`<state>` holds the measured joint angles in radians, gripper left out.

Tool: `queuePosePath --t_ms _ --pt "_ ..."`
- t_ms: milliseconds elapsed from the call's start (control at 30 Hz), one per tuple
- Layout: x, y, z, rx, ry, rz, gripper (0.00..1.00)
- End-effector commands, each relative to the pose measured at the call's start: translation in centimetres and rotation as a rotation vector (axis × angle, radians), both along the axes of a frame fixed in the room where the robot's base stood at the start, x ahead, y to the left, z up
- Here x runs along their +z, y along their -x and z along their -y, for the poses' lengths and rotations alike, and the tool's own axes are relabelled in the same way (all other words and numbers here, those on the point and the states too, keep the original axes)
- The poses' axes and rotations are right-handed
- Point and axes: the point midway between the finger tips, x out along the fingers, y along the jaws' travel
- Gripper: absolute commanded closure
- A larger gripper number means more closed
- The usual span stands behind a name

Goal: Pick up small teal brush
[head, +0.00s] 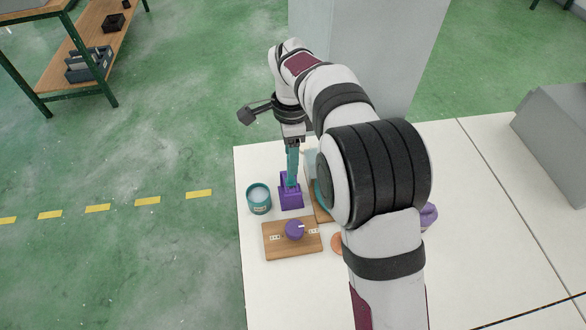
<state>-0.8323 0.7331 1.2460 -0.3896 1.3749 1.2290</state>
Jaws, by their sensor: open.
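A teal brush (291,168) stands roughly upright in a purple block-shaped holder (291,203) on the white table. My gripper (293,142) points down at the top of the brush, with its jaws open. The jaws are too small in the head view to tell whether they touch the brush or are around it. The brush's lower end is hidden in or behind the holder.
A wooden board (279,249) with a purple knob (295,229) lies in front. My arm hides much of the table's middle, partly covering an orange round thing (337,243) and a purple object (430,215). A grey box (560,125) stands far right.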

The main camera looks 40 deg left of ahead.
Motion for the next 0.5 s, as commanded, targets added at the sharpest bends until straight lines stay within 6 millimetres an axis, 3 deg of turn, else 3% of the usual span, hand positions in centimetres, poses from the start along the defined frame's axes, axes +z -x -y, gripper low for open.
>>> queuePosePath --t_ms 300,500 --pt "-5.3 -0.1 -0.4 0.001 0.001 -0.001 0.44" --pt "-5.8 -0.1 -0.4 0.000 -0.002 0.001 0.44"
